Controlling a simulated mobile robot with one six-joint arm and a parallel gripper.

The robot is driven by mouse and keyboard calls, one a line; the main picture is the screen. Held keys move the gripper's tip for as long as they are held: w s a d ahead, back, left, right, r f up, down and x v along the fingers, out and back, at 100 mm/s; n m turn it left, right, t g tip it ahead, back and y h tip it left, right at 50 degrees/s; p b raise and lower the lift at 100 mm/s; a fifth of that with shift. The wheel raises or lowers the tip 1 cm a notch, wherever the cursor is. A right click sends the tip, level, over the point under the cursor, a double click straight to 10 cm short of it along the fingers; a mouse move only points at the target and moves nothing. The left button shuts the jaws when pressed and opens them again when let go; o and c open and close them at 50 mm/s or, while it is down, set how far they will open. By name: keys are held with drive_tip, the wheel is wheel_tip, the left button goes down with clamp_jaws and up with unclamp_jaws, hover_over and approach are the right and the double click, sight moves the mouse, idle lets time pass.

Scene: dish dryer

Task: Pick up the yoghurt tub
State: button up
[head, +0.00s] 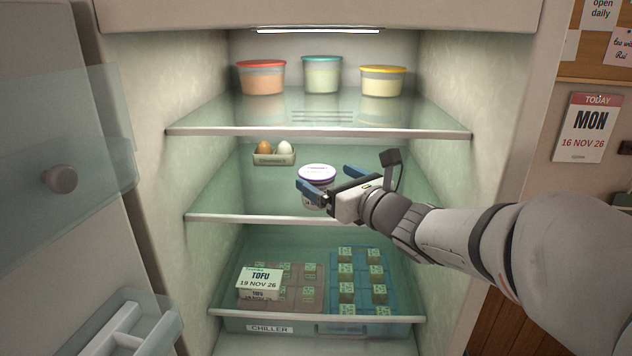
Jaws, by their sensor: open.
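The yoghurt tub (318,173) stands upright on the middle glass shelf (230,207) of the fridge. It has a white lid with a purple rim, and its lower body is partly hidden by my gripper. My gripper (328,178) is open and reaches in from the right at the height of the tub. One blue finger shows at the tub's lower left front and the other behind it at the upper right. The tub appears between the fingers, but I cannot tell whether either finger touches it.
An egg holder (274,159) with two eggs stands behind left on the same shelf. Three lidded tubs (322,75) stand on the upper shelf (320,129). The open door (60,150) is at left.

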sight(317, 171)
drive_tip(key=p+x, duration=0.1)
drive_tip(key=x, duration=0.3)
drive_tip(key=shift+a+r, duration=0.1)
drive_tip(key=shift+a, duration=0.1)
drive_tip(key=c, duration=1.2)
drive_tip(key=shift+o, duration=0.2)
drive_tip(key=shift+r, duration=0.1)
